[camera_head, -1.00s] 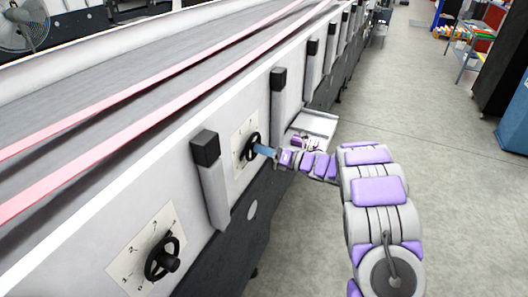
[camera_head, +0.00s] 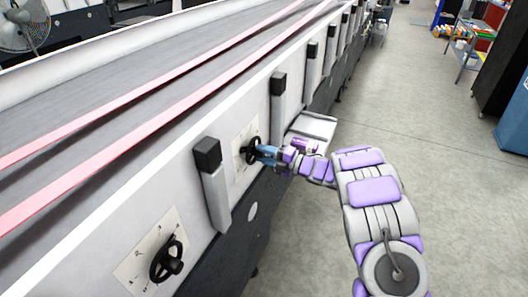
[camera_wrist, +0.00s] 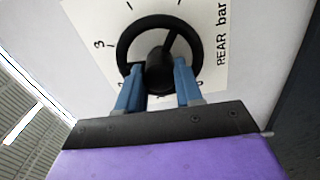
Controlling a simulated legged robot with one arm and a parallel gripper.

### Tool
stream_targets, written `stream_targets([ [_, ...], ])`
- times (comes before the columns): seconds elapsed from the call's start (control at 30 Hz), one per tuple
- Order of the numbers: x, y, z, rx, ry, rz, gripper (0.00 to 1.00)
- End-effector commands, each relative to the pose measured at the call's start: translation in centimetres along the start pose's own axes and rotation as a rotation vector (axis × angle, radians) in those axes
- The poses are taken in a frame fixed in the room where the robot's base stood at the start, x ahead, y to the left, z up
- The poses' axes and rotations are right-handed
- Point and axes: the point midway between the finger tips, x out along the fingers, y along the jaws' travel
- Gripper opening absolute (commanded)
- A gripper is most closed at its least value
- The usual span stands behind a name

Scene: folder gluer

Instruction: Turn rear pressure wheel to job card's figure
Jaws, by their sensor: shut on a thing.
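The rear pressure wheel (camera_head: 251,150) is a black handwheel on a white dial plate on the machine's side wall. In the wrist view the wheel (camera_wrist: 158,21) fills the upper middle. Its dial plate (camera_wrist: 222,75) reads "REAR bar", with tick marks and a 3 at the left. A dark spoke runs up and right from the hub. My gripper (camera_head: 262,151) is at the wheel, its blue fingers (camera_wrist: 158,82) on either side of the hub and shut on the wheel. The fingers and gripper body hide the lower dial. I cannot make out a job card figure.
A second black handwheel (camera_head: 167,261) on its own dial plate is nearer, at the lower left. A grey post with a black cap (camera_head: 207,153) stands between the wheels. A pale tray (camera_head: 314,128) juts out beyond my gripper.

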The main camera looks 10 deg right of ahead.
Motion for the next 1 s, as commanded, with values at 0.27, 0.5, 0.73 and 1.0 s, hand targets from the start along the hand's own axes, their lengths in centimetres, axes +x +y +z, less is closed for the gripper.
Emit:
stream_targets([
  [0.27,-0.10,0.02,0.09,0.267,-0.006,-0.001,0.05],
  [0.5,-0.11,0.05,0.08,0.494,-0.007,-0.001,0.05],
  [0.73,-0.10,0.03,0.07,0.713,-0.008,0.000,0.05],
  [1.0,-0.08,-0.01,0.03,0.970,-0.008,0.000,0.05],
])
